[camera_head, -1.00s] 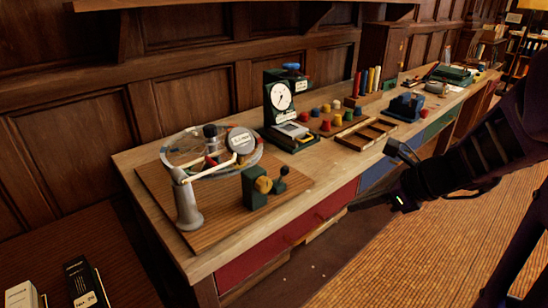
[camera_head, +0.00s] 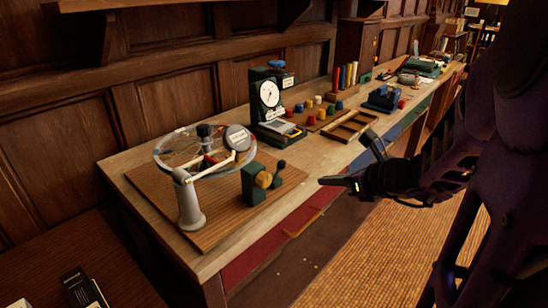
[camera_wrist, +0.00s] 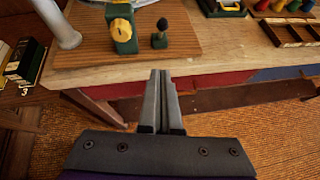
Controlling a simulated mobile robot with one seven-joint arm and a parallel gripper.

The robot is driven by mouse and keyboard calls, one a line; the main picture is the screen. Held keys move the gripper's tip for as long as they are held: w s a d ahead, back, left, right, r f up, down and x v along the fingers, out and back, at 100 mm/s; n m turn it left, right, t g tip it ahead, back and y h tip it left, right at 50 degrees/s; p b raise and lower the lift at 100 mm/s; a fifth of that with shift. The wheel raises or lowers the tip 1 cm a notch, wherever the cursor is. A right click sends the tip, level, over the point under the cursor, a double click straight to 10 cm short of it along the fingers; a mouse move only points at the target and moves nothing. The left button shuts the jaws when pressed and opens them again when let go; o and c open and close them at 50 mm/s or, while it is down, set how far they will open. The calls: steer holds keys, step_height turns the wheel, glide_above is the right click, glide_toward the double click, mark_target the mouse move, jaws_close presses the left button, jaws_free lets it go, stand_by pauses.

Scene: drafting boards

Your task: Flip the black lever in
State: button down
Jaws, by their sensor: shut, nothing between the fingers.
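A small black lever (camera_head: 280,170) with a round knob stands on the wooden board at the bench's near end. In the wrist view the lever (camera_wrist: 160,34) stands upright, just right of the green block (camera_wrist: 122,36). My gripper (camera_head: 323,181) is shut and empty, in the air in front of the bench edge, right of the lever in the head view. In the wrist view its fingers (camera_wrist: 160,74) point toward the lever, apart from it.
A grey post with a ring-shaped apparatus (camera_head: 188,204) stands left of the green block. A dial gauge (camera_head: 268,97), wooden trays (camera_head: 350,128) and coloured pegs are farther along the bench. Red drawer fronts (camera_head: 262,250) lie below the edge. The floor in front is open.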

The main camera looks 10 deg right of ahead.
steer(key=w+r+b+x, duration=0.1)
steer(key=r+b+x, duration=0.1)
steer(key=x, duration=1.1)
steer(key=shift+a, duration=0.2)
steer(key=shift+r, duration=0.25)
